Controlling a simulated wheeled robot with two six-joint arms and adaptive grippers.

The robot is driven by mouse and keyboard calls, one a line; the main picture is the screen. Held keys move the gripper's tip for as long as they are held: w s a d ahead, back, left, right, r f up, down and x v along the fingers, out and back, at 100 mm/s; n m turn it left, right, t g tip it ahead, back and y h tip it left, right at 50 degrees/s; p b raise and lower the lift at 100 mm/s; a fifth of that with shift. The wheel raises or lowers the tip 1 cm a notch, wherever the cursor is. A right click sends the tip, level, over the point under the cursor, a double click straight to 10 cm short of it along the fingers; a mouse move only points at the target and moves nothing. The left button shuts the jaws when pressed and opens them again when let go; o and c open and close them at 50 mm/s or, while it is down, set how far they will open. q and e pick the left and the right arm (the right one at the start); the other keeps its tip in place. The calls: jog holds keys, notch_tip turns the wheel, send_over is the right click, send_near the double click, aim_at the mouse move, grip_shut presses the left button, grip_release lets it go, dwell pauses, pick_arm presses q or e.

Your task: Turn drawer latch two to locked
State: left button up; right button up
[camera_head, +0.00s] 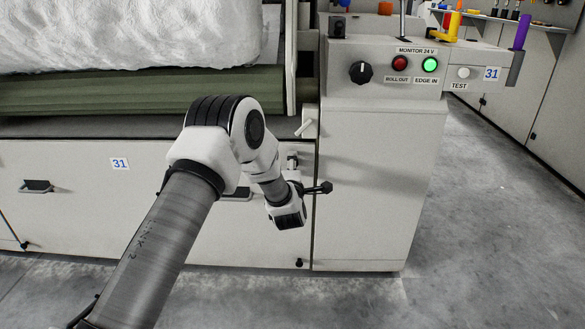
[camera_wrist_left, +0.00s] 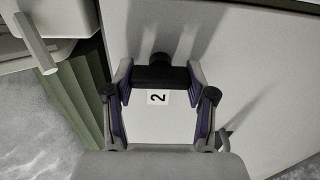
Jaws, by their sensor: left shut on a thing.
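Drawer latch two is a black bar (camera_wrist_left: 160,77) with a round black knob behind it, seen in the left wrist view. It lies crosswise between the two fingers, beside a white label reading 2 (camera_wrist_left: 157,97). My left gripper (camera_wrist_left: 162,82) is shut on this bar, one finger at each end. In the head view my left gripper (camera_head: 288,208) is at the right end of the drawer front (camera_head: 90,200); my wrist hides its fingertips and most of the latch there. My right gripper is in neither view.
A white lever (camera_head: 304,127) sticks out above the gripper, below the green roller (camera_head: 150,90). A grey cabinet (camera_head: 375,190) with a black dial (camera_head: 361,71) and red and green lamps stands to the right. Open concrete floor (camera_head: 480,220) lies beyond it.

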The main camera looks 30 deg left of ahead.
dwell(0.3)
pick_arm(q)
jog(key=o, duration=1.2)
jog(key=shift+c, duration=0.2)
jog(key=v, duration=1.2)
jog(key=shift+a, duration=0.1)
